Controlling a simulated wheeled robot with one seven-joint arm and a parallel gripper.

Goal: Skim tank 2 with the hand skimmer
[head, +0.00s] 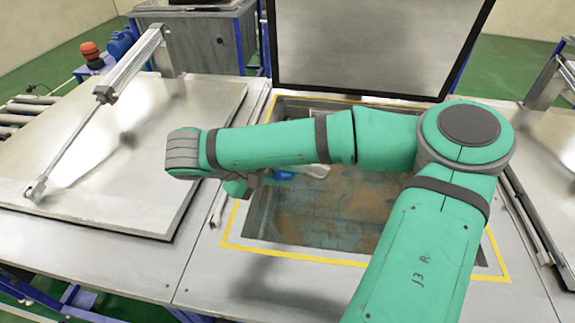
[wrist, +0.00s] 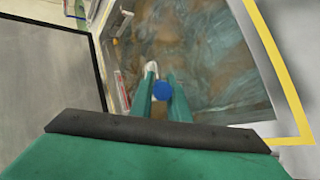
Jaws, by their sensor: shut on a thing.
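The hand skimmer has a blue handle (head: 280,175) and a pale head (head: 316,171). My gripper (head: 258,180) is shut on the handle at the left side of the open tank (head: 232,225). In the wrist view the blue handle end (wrist: 162,91) sits between the two green fingers (wrist: 161,78), with a pale part of the skimmer (wrist: 151,67) beyond them. The tank holds murky liquid with brown patches (head: 340,205). My arm hides part of the tank. I cannot tell whether the skimmer head touches the liquid. No tank number is readable.
The open tank's lid (head: 370,45) stands raised behind it. A closed lid (head: 90,190) with a pneumatic cylinder (head: 130,65) lies to the left. A yellow border (head: 290,255) frames the opening. Bare metal deck (head: 240,290) lies in front.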

